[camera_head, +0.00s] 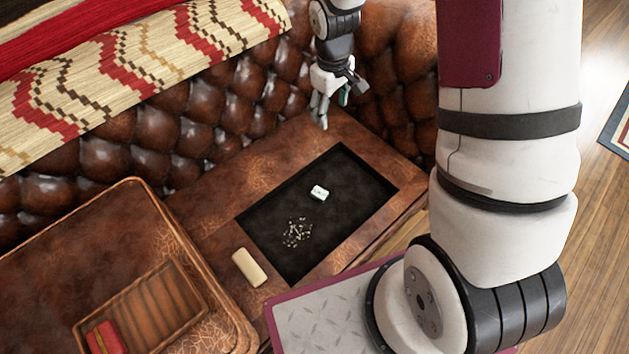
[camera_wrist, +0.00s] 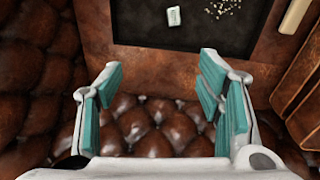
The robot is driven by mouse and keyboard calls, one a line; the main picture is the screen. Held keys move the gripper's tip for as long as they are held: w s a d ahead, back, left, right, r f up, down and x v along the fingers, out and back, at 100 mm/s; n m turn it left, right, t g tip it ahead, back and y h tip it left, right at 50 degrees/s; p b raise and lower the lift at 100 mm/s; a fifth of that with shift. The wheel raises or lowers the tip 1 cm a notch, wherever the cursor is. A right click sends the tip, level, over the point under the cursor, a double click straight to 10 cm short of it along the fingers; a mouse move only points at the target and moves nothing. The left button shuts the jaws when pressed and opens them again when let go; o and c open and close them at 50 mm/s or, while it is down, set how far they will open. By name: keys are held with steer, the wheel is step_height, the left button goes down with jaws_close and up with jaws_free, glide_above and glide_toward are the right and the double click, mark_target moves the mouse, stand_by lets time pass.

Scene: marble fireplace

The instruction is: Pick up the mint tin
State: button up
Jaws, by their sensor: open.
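A small pale white-green box (camera_head: 319,193), which looks like the mint tin, lies on the dark sunken panel (camera_head: 260,226) of the brown leather surface. The tin also shows near the top of the wrist view (camera_wrist: 174,16), beyond my fingertips. My gripper (camera_head: 333,103) is at the upper middle of the head view, above and behind the panel and apart from the tin. In the wrist view its teal-padded fingers (camera_wrist: 160,75) are spread wide with nothing between them.
Small pale bits (camera_head: 297,233) lie scattered beside the tin. A cream block (camera_head: 249,267) sits on the leather near the panel. A tufted leather backrest (camera_head: 200,120) rises behind. A wooden tray (camera_head: 150,305) holding a red item (camera_head: 104,338) is at lower left.

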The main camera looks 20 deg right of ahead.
steer(key=n+b, duration=0.1)
steer(key=b, duration=0.2)
glide_above(322, 193)
step_height(322, 193, down, 15)
steer(key=shift+n+g+y, duration=0.4)
steer(key=shift+n+g, duration=0.2)
steer(key=f+b, duration=0.1)
steer(key=f, duration=0.6)
steer(key=f+b, duration=0.2)
steer(key=f, duration=0.5)
steer(key=f+b, duration=0.2)
steer(key=f, duration=0.5)
steer(key=shift+s, duration=0.35)
steer(key=shift+w+a+f+b, duration=0.15)
steer(key=shift+f+b, duration=0.65)
steer(key=shift+f, duration=0.75)
steer(key=shift+w+d+f+b, duration=0.15)
steer(key=shift+f+b, duration=0.65)
steer(key=shift+f, duration=0.7)
steer(key=shift+a, duration=0.1)
steer(key=c, duration=1.2)
